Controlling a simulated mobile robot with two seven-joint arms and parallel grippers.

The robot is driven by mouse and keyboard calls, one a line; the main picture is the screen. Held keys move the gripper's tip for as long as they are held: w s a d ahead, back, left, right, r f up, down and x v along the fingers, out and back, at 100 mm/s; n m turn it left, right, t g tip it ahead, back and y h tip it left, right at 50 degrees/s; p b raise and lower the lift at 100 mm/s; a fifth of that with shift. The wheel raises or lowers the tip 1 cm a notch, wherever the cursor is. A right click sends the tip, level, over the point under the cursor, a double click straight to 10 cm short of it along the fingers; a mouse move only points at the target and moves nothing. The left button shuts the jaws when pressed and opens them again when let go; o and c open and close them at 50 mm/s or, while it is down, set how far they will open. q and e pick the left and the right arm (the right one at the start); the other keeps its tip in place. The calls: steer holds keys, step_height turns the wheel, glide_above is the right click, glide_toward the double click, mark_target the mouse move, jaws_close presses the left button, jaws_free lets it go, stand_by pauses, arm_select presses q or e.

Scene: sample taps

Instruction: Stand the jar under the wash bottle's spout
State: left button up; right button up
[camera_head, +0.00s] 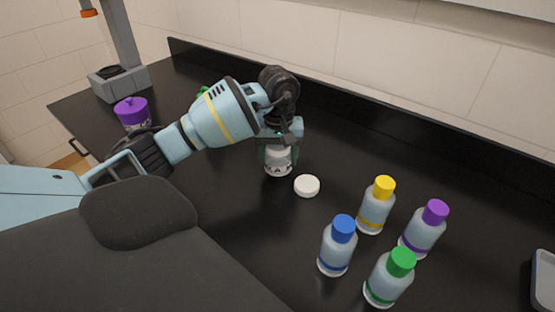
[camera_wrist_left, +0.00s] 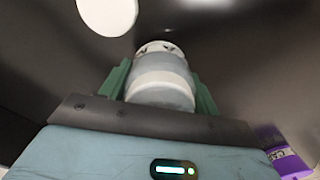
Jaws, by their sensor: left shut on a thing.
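The jar (camera_head: 278,160) is small, pale and upright, with a dark-marked band near its base. My left gripper (camera_head: 278,150) points down and is shut around the jar's sides, with the jar's base at or just above the black counter; I cannot tell if it touches. In the left wrist view the jar (camera_wrist_left: 160,78) sits between the two green fingers. I cannot clearly pick out the wash bottle or its spout. A green bit (camera_head: 203,91) behind my left arm is mostly hidden. My right gripper is not in view.
A loose white lid (camera_head: 307,185) lies right of the jar. Bottles with yellow (camera_head: 375,208), blue (camera_head: 338,250), purple (camera_head: 422,232) and green (camera_head: 388,280) caps stand at right. A purple-topped container (camera_head: 132,112) and a grey stand (camera_head: 119,83) are at left.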

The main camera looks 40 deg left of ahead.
arm_select(q)
steer(key=shift+f, duration=0.75)
steer(key=shift+f, duration=0.2)
steer(key=o, duration=1)
steer(key=shift+c, duration=0.2)
steer(key=shift+r, duration=0.1)
step_height(320, 180, up, 12)
steer(key=shift+r+p, duration=0.1)
steer(key=shift+p, duration=0.25)
